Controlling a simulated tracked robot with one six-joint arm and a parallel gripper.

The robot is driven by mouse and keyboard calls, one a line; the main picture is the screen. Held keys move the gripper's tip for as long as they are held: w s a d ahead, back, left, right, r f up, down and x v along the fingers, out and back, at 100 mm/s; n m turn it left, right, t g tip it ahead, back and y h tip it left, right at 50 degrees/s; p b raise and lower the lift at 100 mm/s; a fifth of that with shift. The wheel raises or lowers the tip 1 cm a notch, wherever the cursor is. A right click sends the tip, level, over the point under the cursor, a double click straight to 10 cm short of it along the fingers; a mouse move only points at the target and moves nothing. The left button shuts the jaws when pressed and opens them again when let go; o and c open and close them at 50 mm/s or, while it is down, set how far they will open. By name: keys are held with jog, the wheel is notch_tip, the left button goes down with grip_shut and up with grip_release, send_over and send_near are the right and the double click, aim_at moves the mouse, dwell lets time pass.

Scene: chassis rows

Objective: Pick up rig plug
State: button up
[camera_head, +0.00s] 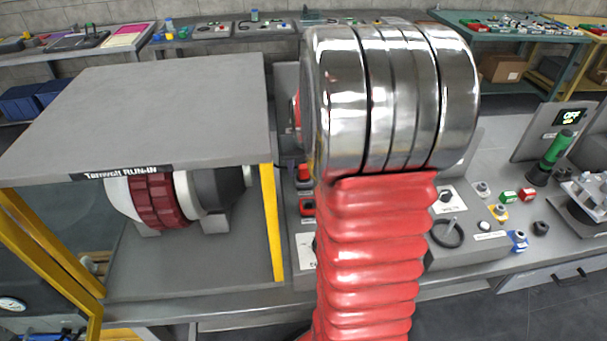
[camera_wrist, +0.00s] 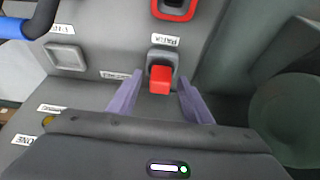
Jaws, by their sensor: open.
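The rig plug appears to be the red block (camera_wrist: 160,80) in a dark grey holder, near the middle of the wrist view. A small label sits beside the holder. My gripper (camera_wrist: 159,85) is open, with one purple finger on each side of the red block and a gap showing on both sides. The fingers do not visibly touch it; I cannot tell their exact height over it. In the head view a red block (camera_head: 304,173) shows just left of my arm, likely the same plug.
A red-rimmed socket (camera_wrist: 174,9) lies just beyond the plug. A blue-and-black handle (camera_wrist: 32,24) and a grey square button (camera_wrist: 66,57) are at left. A dark round part (camera_wrist: 285,115) stands at right. In the head view, a run-in stand (camera_head: 140,110) stands left of my arm.

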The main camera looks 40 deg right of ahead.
aim_at(304, 166)
jog(key=shift+c, duration=0.3)
jog(key=c, duration=0.9)
jog(key=shift+o, duration=0.2)
jog(key=shift+r, duration=0.1)
notch_tip(304, 166, up, 10)
jog(key=shift+f, duration=0.1)
